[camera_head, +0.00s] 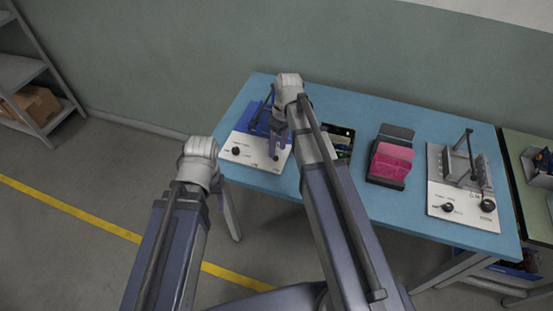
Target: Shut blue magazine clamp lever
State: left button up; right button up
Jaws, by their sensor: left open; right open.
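The blue magazine clamp (254,118) sits on a white base plate (248,150) with dark knobs, at the left end of the blue table. A thin dark lever (268,96) stands up at a slant from its blue part. My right arm reaches over the clamp's right side and partly hides it. My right gripper (277,151) points down over the right part of the base plate, open, with nothing seen between its fingers. I cannot tell whether it touches the clamp. My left arm ends left of the table, and its gripper fingers are not visible.
A similar grey clamp unit (459,180) with a raised lever stands at the table's right. A pink block in a dark holder (386,180) stands between, beside a dark tray (343,133) partly behind my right arm. The front middle of the blue table (390,213) is clear.

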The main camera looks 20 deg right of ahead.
aim_at(277, 154)
jog(key=f+b, duration=0.1)
jog(key=f, duration=0.1)
jog(key=f+b, duration=0.1)
jog(key=shift+s+a+f+b, duration=0.2)
jog(key=shift+a+f+b, duration=0.05)
jog(key=shift+f+b, duration=0.05)
grip_shut()
dwell(0.4)
